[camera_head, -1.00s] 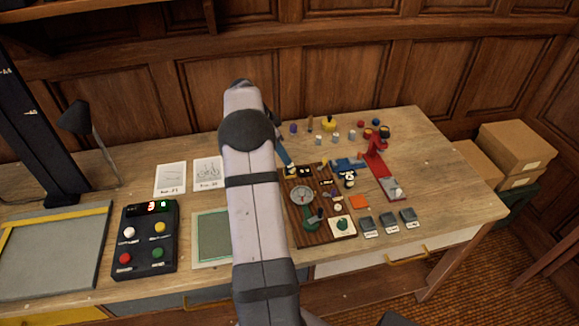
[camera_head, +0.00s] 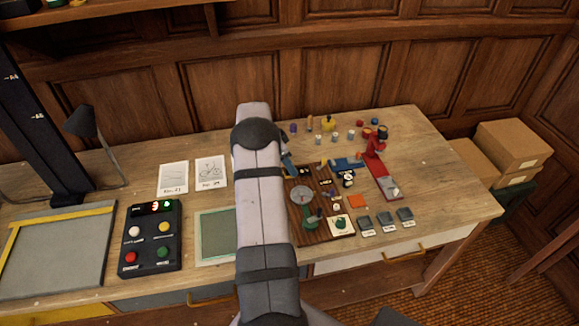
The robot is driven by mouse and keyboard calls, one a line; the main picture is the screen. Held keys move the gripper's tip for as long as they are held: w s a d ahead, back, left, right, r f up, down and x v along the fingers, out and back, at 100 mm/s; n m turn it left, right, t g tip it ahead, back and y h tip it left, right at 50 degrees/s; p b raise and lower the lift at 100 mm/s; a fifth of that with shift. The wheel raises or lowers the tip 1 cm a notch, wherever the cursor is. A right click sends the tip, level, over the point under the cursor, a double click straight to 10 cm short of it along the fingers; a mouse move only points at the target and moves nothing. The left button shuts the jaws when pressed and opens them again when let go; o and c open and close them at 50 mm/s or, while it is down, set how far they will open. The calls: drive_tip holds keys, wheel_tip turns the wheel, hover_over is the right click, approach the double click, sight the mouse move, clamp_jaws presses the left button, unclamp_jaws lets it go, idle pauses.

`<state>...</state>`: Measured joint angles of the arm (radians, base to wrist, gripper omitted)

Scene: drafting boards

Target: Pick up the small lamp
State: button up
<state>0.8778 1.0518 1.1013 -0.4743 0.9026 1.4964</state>
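A small lamp with a dark shade (camera_head: 80,121) and a thin curved neck stands at the left of the wooden desk, beside the tall black post. Its base is not clearly visible. My pale arm crosses the middle of the view, well to the right of the lamp.
A button box (camera_head: 150,236) and two paper cards (camera_head: 211,173) lie between lamp and arm. A yellow-edged grey board (camera_head: 55,262) is at front left. Right of the arm are a brown board (camera_head: 325,232), a red stand (camera_head: 380,175) and several small pieces. Cardboard boxes (camera_head: 512,150) stand farther right.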

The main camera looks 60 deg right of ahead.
drive_tip(key=shift+f, duration=0.2)
drive_tip(key=shift+c, duration=0.6)
clamp_jaws()
drive_tip(key=shift+r, duration=0.1)
